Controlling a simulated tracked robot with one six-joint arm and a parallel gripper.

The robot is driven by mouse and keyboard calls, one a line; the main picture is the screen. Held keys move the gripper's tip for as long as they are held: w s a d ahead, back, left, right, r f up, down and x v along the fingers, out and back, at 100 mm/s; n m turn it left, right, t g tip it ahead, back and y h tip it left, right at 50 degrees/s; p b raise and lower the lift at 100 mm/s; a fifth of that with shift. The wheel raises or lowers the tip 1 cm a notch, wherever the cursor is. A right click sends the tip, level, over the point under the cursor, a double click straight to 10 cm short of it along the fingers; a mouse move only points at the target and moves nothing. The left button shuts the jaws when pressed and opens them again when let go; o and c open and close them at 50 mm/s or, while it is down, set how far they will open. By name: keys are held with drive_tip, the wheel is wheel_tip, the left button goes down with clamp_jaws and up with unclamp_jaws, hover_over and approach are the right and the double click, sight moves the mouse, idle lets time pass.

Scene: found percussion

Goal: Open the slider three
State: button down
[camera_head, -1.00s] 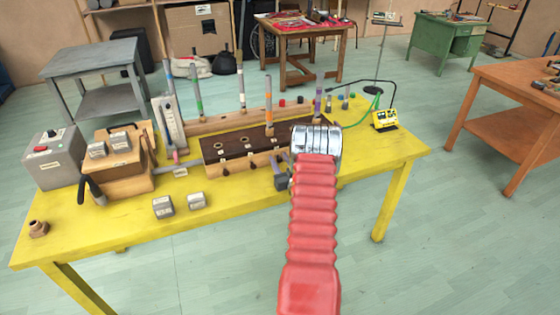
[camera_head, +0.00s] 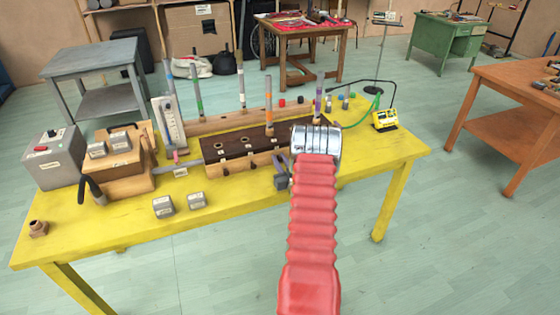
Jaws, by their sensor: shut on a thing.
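A long wooden box with a dark top (camera_head: 240,146) stands in the middle of the yellow table. Small dark slider knobs (camera_head: 249,164) sit along its front face.
Upright tubes with coloured bands (camera_head: 268,104) stand behind the box. Two small grey blocks (camera_head: 163,206) lie in front to its left. A wooden case (camera_head: 125,170) and grey box (camera_head: 52,157) are at the left. The table's front right is clear.

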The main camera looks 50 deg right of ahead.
sight(280, 161)
drive_tip(key=shift+s, duration=0.1)
drive_tip(key=shift+v, duration=1.45)
drive_tip(key=c, duration=1.6)
unclamp_jaws()
drive_tip(key=v, duration=1.3)
drive_tip(key=shift+s+a+f, duration=0.1)
drive_tip(key=shift+s+a, duration=0.05)
drive_tip(key=shift+s, duration=0.2)
